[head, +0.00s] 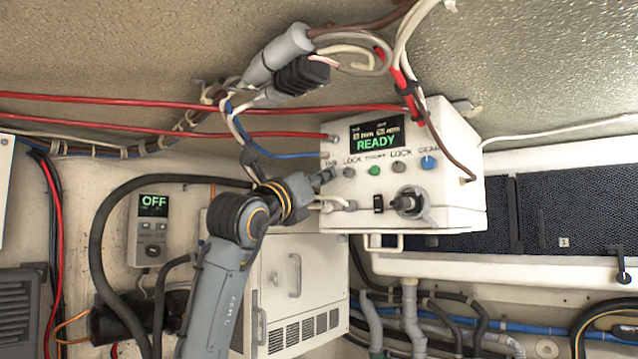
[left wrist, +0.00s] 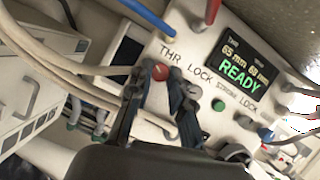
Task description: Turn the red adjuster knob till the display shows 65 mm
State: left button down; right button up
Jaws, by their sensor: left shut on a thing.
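The red adjuster knob (left wrist: 160,72) sits on the white control box (head: 455,140), beside the "THR" label in the left wrist view. My left gripper (head: 326,177) reaches the box's front from the left and is shut on the knob, with one finger on each side of it. The gripper also shows in the left wrist view (left wrist: 157,84). In the head view the gripper hides the knob. The display (head: 376,135) reads READY in green with two small mm values above. In the left wrist view its left value (left wrist: 236,56) looks like 65 mm; the right value is too blurred to be sure.
Cables (head: 240,130) hang close above my left arm. A small controller (head: 152,230) showing OFF is at the left.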

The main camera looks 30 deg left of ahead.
pick_arm(q)
jog(key=shift+s+r, duration=0.1)
dwell(0.3)
jog(key=c, duration=1.2)
grip_release()
jog(key=v, duration=1.2)
